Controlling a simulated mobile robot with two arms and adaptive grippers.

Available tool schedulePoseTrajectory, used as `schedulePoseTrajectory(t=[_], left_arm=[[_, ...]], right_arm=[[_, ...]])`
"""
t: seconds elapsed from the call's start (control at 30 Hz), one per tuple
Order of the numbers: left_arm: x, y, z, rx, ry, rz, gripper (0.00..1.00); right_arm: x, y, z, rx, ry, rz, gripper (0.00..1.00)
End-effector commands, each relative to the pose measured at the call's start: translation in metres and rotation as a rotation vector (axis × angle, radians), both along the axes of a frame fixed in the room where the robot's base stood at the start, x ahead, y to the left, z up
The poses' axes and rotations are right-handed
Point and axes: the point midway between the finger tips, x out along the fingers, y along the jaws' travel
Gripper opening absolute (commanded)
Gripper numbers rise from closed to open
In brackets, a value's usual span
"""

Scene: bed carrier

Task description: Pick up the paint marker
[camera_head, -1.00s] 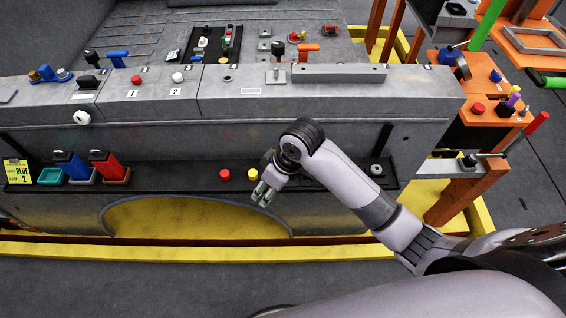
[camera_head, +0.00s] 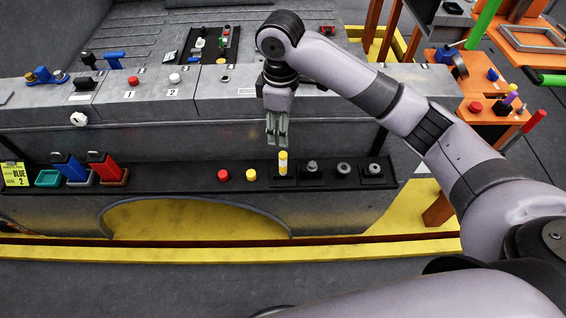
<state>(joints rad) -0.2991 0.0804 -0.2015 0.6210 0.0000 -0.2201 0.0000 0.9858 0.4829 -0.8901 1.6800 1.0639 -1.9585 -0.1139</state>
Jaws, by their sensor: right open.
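A short upright cylinder with a yellow top and white lower part (camera_head: 283,163), which looks like the paint marker, stands in a dark holder on the low front shelf (camera_head: 200,176). My right gripper (camera_head: 277,143) points down just above it, with its fingers near the yellow top. The gripper is open, and nothing shows between its fingers. I cannot tell whether a finger touches the marker. My left gripper is not in view.
Several round grey-topped holders (camera_head: 344,168) stand right of the marker. A yellow button (camera_head: 251,174) and a red button (camera_head: 224,175) are to its left, with red and blue bins farther left. The grey machine front rises behind the shelf.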

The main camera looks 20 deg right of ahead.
Motion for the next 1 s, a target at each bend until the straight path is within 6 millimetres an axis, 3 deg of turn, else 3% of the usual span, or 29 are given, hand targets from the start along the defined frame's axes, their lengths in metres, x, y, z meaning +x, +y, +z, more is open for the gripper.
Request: schedulePoseTrajectory(t=[0.3, 0.67, 1.0], left_arm=[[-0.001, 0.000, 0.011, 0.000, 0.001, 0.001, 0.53], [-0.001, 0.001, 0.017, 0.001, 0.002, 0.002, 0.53], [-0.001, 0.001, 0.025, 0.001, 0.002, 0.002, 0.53]], right_arm=[[-0.001, -0.001, -0.068, -0.002, 0.002, -0.001, 0.41], [0.000, -0.002, -0.100, -0.002, 0.001, -0.002, 0.41], [0.001, -0.005, -0.142, -0.001, -0.001, 0.000, 0.41]])
